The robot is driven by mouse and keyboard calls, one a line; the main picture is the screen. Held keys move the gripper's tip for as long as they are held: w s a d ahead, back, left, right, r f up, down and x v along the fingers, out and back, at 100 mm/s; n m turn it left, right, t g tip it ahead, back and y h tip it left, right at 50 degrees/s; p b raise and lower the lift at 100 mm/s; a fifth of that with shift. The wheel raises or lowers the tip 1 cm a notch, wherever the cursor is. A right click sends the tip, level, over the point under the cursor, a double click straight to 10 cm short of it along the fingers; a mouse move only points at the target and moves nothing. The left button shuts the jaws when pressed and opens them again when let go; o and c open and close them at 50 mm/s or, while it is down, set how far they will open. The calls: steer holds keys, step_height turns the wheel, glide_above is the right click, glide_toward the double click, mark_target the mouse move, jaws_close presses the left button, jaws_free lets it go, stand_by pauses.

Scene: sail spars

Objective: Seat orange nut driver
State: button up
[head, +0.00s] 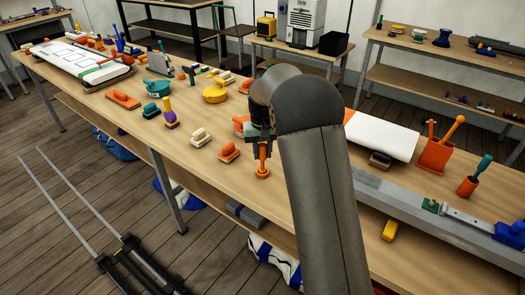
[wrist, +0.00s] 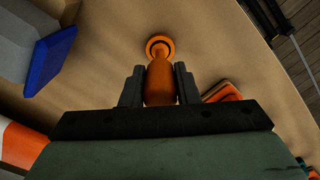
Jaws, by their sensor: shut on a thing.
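The orange nut driver (head: 262,155) is upright in my gripper (head: 262,142) near the table's front edge in the head view. In the wrist view, my gripper (wrist: 159,72) has its two dark fingers on either side of the orange handle (wrist: 160,82). Beyond the handle is a round orange piece (wrist: 160,46) with a dark ring. In the head view this round orange piece (head: 262,173) is at the driver's lower end, at or close to the tabletop. I cannot tell whether it is part of the driver or a separate seat.
An orange block with a handle (head: 229,152) and a cream one (head: 200,136) lie left of my gripper. An orange holder (head: 435,155) with tools and an orange cup (head: 467,187) stand at right. A long grey beam (head: 390,197) lies along the right side.

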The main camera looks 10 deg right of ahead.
steer(key=o, duration=1)
steer(key=shift+o, duration=0.2)
step_height(320, 180, up, 17)
steer(key=b, duration=0.1)
steer(key=shift+r, duration=0.2)
steer(key=s+f, duration=0.4)
steer(key=s, duration=0.8)
steer(key=s+f, duration=0.5)
steer(key=s, duration=0.7)
steer(key=s+f, duration=0.4)
steer(key=s, duration=0.8)
steer(key=shift+s+a+f+n+t, duration=0.15)
steer(key=shift+s+n+t, duration=0.15)
steer(key=shift+s+n, duration=0.1)
